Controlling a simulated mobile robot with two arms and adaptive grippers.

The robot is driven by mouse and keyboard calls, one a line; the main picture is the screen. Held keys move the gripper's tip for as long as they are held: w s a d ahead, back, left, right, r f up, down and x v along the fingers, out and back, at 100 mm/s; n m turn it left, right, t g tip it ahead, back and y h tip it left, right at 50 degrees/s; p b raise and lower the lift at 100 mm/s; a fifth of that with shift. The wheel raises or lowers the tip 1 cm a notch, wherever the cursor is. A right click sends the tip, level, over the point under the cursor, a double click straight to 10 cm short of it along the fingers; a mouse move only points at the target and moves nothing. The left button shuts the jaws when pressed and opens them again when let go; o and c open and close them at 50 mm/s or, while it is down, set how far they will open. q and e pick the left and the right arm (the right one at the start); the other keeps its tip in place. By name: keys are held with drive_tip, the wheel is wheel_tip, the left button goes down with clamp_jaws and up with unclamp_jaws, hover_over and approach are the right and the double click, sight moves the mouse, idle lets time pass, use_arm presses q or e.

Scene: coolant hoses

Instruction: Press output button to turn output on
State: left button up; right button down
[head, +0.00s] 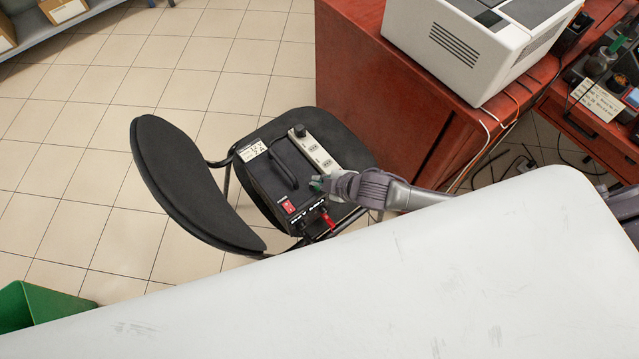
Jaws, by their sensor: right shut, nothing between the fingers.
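A black box-shaped power unit (268,182) with a carry handle on top sits on the seat of a black chair. A red square button or switch (289,206) shows near its front edge, and red connectors or leads (328,219) show at its front right corner. Which control is the output button is too small to read. My right gripper (318,186) comes in from the right, shut and empty. In the picture its tips appear beside the unit's right side, right of and above the red button; contact cannot be told. My left gripper is not in view.
A beige outlet strip (314,150) lies on the seat beside the unit. The chair backrest (192,182) stands to the left. A white tabletop (420,285) fills the foreground. A red cabinet (400,110) bears a white machine (470,40). A green bin (45,305) is at lower left.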

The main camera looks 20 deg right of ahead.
drive_tip(key=shift+f, duration=0.1)
idle(0.4)
drive_tip(key=shift+f, duration=0.45)
idle(0.3)
drive_tip(key=shift+r+p, duration=0.55)
wheel_tip(320, 180, up, 6)
drive_tip(key=p, duration=0.6)
drive_tip(key=shift+r, duration=0.1)
idle(0.4)
